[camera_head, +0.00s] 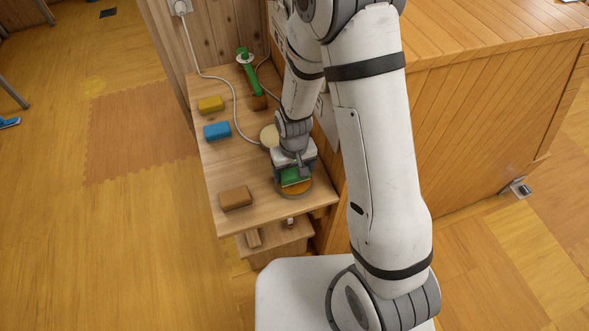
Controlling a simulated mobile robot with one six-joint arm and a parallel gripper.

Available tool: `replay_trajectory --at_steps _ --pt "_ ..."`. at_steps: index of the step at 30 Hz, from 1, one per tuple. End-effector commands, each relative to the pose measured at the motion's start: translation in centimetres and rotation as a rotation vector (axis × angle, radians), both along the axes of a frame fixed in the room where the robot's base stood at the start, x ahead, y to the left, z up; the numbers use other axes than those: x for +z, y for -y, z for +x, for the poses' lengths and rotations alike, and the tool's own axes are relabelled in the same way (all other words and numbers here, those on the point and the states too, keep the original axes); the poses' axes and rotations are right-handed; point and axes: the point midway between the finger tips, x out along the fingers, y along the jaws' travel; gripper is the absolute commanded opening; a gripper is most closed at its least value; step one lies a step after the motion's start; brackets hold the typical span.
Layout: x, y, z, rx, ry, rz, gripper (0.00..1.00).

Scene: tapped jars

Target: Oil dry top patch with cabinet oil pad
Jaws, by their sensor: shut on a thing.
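My gripper (294,164) points down over the near right part of the small wooden bench. It is shut on a green pad (296,177). The pad is right over a round dish with an amber surface (295,191); I cannot tell whether they touch. The jaws and arm hide part of the pad and dish. A large wooden cabinet with a slatted top (490,38) stands to the right, partly behind my arm. I cannot make out a dry patch on that top.
The bench (222,164) also bears a yellow block (211,104), a blue block (217,130), a brown block (235,197), a pale round lid or dish (268,135) and a green-handled tool (249,76). A white cord crosses it. A lower shelf (285,237) holds small items. Floor at left is open.

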Motion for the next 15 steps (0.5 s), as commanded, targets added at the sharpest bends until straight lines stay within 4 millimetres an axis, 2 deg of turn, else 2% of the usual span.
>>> replay_trajectory --at_steps 15 --pt "-0.68 0.06 0.02 -0.001 0.000 0.000 0.59"
